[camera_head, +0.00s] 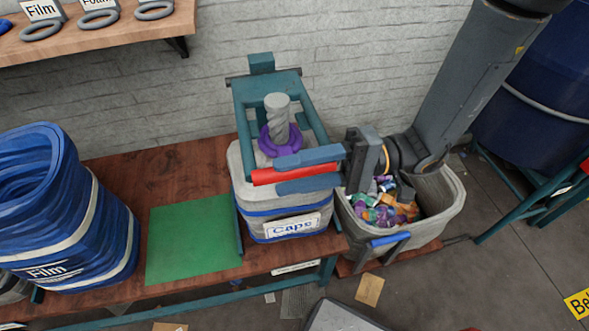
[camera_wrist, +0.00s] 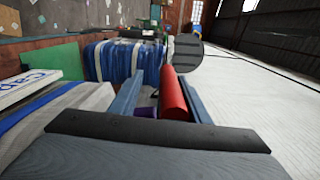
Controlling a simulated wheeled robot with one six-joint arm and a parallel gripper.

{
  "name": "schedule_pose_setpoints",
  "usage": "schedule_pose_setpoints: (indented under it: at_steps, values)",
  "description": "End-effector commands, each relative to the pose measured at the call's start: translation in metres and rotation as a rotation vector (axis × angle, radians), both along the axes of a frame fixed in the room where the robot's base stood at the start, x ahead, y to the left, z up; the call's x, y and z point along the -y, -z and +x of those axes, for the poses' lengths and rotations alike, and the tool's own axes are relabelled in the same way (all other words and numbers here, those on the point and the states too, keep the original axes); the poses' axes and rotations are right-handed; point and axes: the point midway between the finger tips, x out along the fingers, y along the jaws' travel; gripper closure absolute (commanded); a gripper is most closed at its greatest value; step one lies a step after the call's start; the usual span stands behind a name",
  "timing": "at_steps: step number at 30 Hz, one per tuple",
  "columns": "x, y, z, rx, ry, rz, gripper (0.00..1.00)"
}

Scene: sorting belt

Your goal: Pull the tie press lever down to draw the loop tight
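The teal tie press (camera_head: 268,82) stands at the table's right end, over a grey bag (camera_head: 290,222) with blue bands and a "Caps" label. The bag's twisted grey neck (camera_head: 277,112) sticks up through a purple loop (camera_head: 268,141). The press lever's red handle (camera_head: 290,175) lies crosswise in front of the bag's top. My gripper (camera_head: 308,171) reaches in from the right, its two blue-grey fingers apart, one above and one below the handle. In the wrist view the red handle (camera_wrist: 173,95) lies between the fingers, with a gap on one side. The lever's far end is hidden.
A large blue "Film" bag (camera_head: 75,215) stands on the table's left, with a bare green mat (camera_head: 190,238) between. A grey bin (camera_head: 440,200) of colourful scraps sits under my arm. A wooden shelf (camera_head: 110,30) holds grey rings at upper left.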

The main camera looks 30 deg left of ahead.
Motion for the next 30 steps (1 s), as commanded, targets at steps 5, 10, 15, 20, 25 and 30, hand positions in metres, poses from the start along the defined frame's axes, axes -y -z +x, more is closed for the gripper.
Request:
schedule_pose_setpoints:
  at_steps: [5, 10, 15, 20, 25, 30]
  values:
    - [0.0, -0.001, 0.001, 0.002, 0.002, 0.001, 0.6]
    - [0.004, -0.002, 0.006, 0.002, 0.005, 0.003, 0.6]
    - [0.021, -0.001, 0.023, 0.002, 0.006, 0.003, 0.6]
    - [0.04, 0.0, 0.041, 0.003, 0.005, 0.003, 0.6]
    - [0.053, -0.001, 0.052, 0.001, 0.002, 0.002, 0.6]
    - [0.056, -0.001, 0.055, 0.001, 0.001, 0.001, 0.6]
